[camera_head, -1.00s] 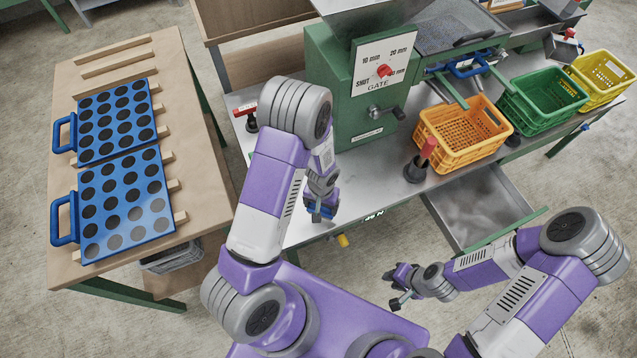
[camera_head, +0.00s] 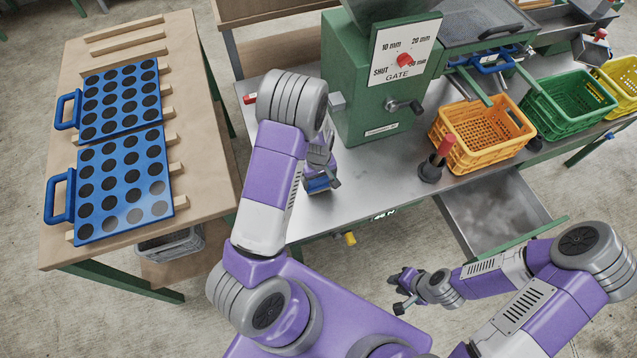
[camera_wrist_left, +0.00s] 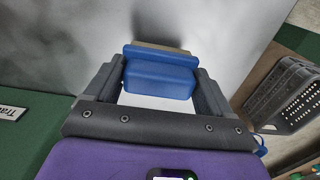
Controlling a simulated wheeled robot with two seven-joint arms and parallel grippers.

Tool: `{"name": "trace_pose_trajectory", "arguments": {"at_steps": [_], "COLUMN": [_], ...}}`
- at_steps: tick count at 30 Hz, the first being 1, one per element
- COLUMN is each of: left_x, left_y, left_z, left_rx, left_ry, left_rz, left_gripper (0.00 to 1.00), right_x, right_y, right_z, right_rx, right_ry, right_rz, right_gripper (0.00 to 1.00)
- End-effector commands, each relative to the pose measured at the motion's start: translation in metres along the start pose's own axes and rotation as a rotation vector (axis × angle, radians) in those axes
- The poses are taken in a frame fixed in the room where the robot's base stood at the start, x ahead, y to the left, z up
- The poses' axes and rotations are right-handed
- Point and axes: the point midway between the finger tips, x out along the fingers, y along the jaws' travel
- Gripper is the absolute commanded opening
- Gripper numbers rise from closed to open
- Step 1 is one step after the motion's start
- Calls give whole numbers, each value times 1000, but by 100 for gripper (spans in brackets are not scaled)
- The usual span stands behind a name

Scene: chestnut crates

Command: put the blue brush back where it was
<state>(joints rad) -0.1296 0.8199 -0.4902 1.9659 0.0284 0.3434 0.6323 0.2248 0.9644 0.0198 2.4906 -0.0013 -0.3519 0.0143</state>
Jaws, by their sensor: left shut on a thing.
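My left gripper (camera_head: 322,184) is over the left front part of the metal bench (camera_head: 362,193). It is shut on the blue brush (camera_head: 317,185), which shows just below the fingers in the head view. In the left wrist view the blue brush (camera_wrist_left: 160,75) lies between the two fingers, with a tan strip along its far edge. The grey metal surface is behind it; I cannot tell whether the brush touches it. My right gripper (camera_head: 402,290) hangs in front of the bench with its fingers apart and nothing between them.
A green machine (camera_head: 370,115) stands on the bench right of my left gripper. A red-handled tool in a dark holder (camera_head: 430,172) and an orange crate (camera_head: 470,160) are further right. A wooden table (camera_head: 215,165) with blue perforated trays (camera_head: 125,180) stands left. A grey crate (camera_wrist_left: 285,95) is below the bench edge.

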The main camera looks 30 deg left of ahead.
Motion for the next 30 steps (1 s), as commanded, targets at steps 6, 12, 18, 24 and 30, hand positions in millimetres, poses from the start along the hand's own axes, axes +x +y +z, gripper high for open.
{"name": "trace_pose_trajectory", "arguments": {"at_steps": [6,12,18,24,30], "left_x": [17,18,19,18,-2], "left_y": [0,0,0,0,0], "left_z": [0,0,0,0,0], "left_rx": [1,1,1,1,1], "left_ry": [0,0,-1,-1,2], "left_rz": [0,0,0,0,2], "left_gripper": [58,58,100,100,100], "right_x": [7,8,8,8,-1], "right_y": [2,3,3,3,0], "right_z": [0,0,0,0,0], "right_rx": [0,0,0,0,0], "right_ry": [0,0,0,0,0], "right_rz": [0,0,0,0,0], "right_gripper": [29,29,29,29,29]}}
